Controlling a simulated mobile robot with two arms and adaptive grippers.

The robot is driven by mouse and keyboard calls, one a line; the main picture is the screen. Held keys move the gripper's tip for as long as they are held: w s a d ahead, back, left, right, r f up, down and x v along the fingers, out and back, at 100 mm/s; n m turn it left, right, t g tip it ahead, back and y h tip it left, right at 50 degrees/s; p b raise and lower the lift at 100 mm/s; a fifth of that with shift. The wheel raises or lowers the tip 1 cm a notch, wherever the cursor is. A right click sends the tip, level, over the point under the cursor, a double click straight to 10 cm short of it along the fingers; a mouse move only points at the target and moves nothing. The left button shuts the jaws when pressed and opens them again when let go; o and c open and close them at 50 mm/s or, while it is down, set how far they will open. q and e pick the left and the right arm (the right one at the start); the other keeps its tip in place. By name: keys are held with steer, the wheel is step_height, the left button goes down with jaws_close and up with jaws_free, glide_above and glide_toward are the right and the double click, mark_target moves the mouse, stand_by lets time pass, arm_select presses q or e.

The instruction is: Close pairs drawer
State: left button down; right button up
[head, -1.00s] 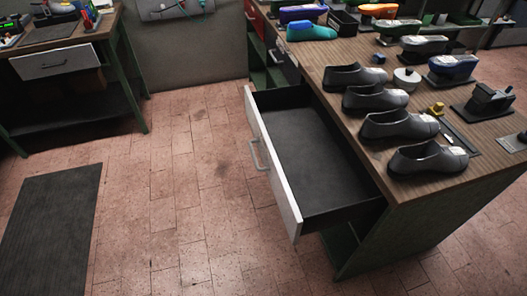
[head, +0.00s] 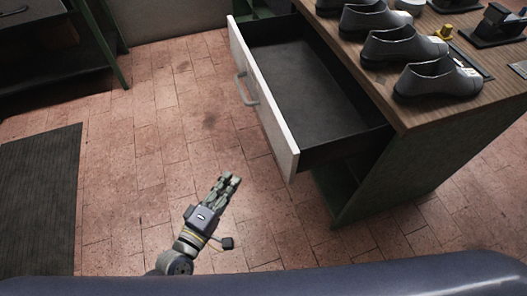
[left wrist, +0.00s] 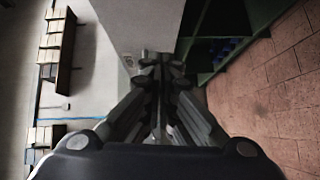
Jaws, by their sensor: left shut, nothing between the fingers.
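The drawer (head: 300,92) of the workbench is pulled well out, and its dark interior is empty. Its white front panel (head: 263,97) carries a grey bar handle (head: 243,89) and faces left in the head view. My left gripper (head: 232,179) is shut and empty, low in the head view. It is in front of the drawer, apart from the white panel and left of its near end. The left wrist view also shows the closed fingers (left wrist: 157,62), with nothing held. My right gripper is not in view.
The workbench top (head: 408,112) holds grey shoes (head: 437,80) in a row and a dark fixture (head: 493,25). A dark mat (head: 38,190) lies on the brick floor at left. The floor (head: 165,130) left of the drawer is clear. Another bench stands at upper left.

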arm_select(q)
step_height(320, 180, up, 2)
steer(key=n, duration=0.1)
steer(key=p, duration=0.1)
glide_toward(273, 132)
steer(key=w+a, duration=0.1)
steer(key=w, duration=0.3)
steer(key=d, duration=0.1)
steer(key=d+f, duration=0.1)
steer(key=d, duration=0.1)
steer(key=shift+w+h+p, duration=0.1)
steer(key=shift+h+p, duration=0.2)
steer(key=shift+p, duration=0.05)
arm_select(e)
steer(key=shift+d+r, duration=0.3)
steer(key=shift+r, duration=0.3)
arm_select(q)
steer(key=shift+r, duration=0.1)
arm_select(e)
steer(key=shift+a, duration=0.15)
